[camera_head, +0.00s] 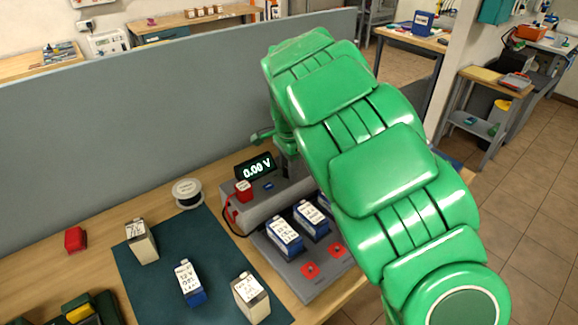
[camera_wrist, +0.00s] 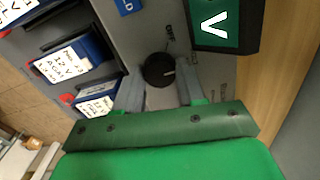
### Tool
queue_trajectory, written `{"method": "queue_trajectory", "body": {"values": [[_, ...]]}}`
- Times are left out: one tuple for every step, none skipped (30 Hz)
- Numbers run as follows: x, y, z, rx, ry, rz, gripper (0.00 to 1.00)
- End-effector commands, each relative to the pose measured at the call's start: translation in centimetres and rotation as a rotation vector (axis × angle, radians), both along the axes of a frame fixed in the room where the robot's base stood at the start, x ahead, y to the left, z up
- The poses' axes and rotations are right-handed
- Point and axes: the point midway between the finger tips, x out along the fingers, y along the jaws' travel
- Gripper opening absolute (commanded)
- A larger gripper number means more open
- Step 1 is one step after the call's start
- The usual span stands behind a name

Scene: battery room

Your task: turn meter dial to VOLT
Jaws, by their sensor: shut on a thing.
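The black round dial (camera_wrist: 157,70) sits on the meter's grey face and has a pale pointer mark. In the head view my green arm hides the dial and the fingertips.
Blue batteries (camera_head: 285,236) stand in a grey tray beside the meter. White and blue batteries (camera_head: 188,283) stand on a dark mat (camera_head: 215,240). A wire spool (camera_head: 187,193) and a red block (camera_head: 75,239) are on the bench. A grey partition (camera_head: 130,130) runs behind.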

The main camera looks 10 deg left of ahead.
Motion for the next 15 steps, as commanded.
{"method": "queue_trajectory", "body": {"values": [[0.01,0.02,0.04,0.001,-0.001,-0.012,0.09],[0.01,0.02,0.04,0.001,-0.001,-0.019,0.09],[0.02,0.03,0.04,0.001,-0.001,-0.026,0.09],[0.02,0.03,0.04,0.001,-0.001,-0.031,0.09],[0.02,0.03,0.04,0.001,-0.001,-0.034,0.09],[0.02,0.03,0.04,0.001,-0.001,-0.038,0.09],[0.02,0.03,0.04,0.001,-0.001,-0.041,0.09],[0.02,0.03,0.04,0.001,-0.001,-0.043,0.09],[0.02,0.03,0.04,0.001,-0.001,-0.044,0.09],[0.02,0.03,0.04,0.001,-0.001,-0.045,0.09],[0.02,0.03,0.04,0.001,-0.001,-0.045,0.09],[0.01,0.03,0.05,0.001,-0.001,-0.045,0.09],[0.02,0.04,0.05,0.001,-0.001,-0.045,0.09],[0.02,0.04,0.05,0.001,-0.001,-0.045,0.09],[0.02,0.04,0.05,0.001,-0.001,-0.044,0.09]]}}
